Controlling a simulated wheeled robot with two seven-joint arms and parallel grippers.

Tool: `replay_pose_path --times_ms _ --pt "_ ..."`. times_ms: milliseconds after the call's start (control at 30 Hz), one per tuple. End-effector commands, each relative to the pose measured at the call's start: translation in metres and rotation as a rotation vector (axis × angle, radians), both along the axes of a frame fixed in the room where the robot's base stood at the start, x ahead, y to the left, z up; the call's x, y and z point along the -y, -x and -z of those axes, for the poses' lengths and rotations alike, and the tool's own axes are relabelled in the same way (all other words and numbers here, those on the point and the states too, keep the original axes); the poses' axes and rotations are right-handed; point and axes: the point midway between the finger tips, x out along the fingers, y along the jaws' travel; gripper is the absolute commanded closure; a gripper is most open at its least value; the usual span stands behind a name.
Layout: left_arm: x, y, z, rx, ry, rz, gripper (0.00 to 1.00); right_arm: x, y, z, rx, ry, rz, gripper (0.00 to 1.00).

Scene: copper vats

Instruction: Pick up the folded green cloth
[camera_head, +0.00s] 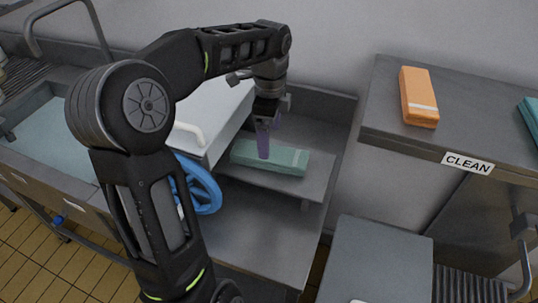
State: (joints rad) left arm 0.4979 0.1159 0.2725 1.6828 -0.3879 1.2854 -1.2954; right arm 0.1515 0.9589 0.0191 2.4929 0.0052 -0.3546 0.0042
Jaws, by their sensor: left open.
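The folded green cloth (286,161) lies flat on a small grey shelf (316,180) in the middle of the head view. My left gripper (262,154) points down at the cloth's left-middle part, with its purple fingers in front of it. It is open. I cannot tell whether the fingertips touch the cloth. The fingers hide a small part of it. My right gripper does not show.
A white box-like cover with a handle (190,133) and a blue wheel (207,190) stand left of the shelf. A steel sink (45,130) is far left. At right, a counter marked CLEAN (467,163) holds an orange folded cloth (418,95) and a teal one (530,116).

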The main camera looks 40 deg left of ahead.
Motion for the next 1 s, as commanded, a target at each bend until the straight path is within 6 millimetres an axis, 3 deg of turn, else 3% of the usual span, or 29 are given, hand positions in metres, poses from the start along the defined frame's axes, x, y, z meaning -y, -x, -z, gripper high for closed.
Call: replay_pose_path --times_ms 433,800,1000 --pt "0.000 0.001 0.011 -0.001 0.000 -0.001 0.11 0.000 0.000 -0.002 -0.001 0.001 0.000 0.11" --pt "0.000 0.003 0.057 -0.002 0.000 0.000 0.11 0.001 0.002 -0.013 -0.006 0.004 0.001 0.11" --pt "0.000 0.003 0.060 0.000 0.000 -0.001 0.11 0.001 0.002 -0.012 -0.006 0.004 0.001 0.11"
